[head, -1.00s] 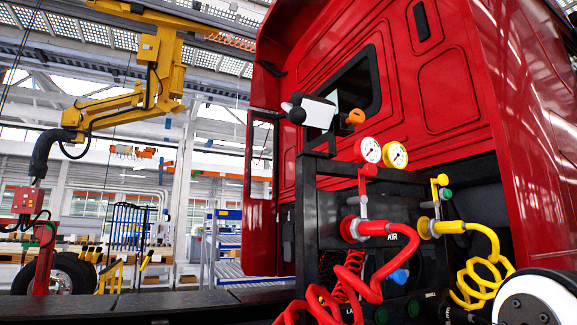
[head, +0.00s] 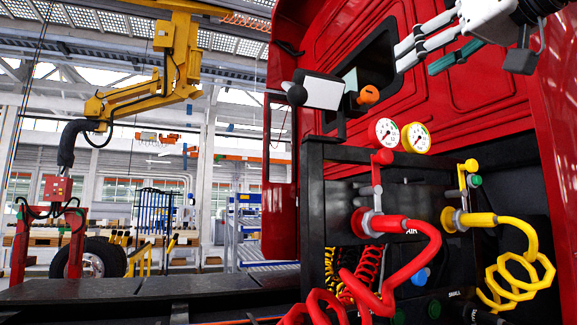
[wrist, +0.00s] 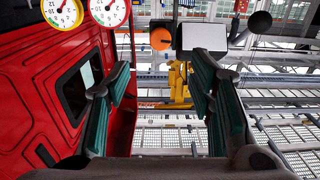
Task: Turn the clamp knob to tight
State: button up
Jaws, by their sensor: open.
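An orange knob (head: 368,95) sits on the bracket just right of a white-faced panel (head: 323,92). The knob also shows in the wrist view (wrist: 161,38), beyond my fingertips and roughly between their lines. My gripper (head: 414,58) is at the upper right of the head view, up and right of the knob, with its fingers pointing left. It is open and empty, with a visible gap to the knob in the picture. The wrist view shows both green-padded fingers (wrist: 158,64) spread wide. The knob's markings cannot be read.
Two dial gauges, red-rimmed (head: 384,132) and yellow-rimmed (head: 416,138), stand below my gripper. A black ball (head: 297,95) sits at the panel's left. Red (head: 400,228) and yellow (head: 513,225) air hoses hang lower. The red truck cab (head: 470,110) rises close behind my gripper.

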aim_at(373, 94)
jog(key=p+x, duration=0.2)
jog(key=x, duration=1)
jog(key=shift+w+a+f, duration=0.1)
jog(key=shift+w, duration=0.15)
jog(key=c, duration=1.2)
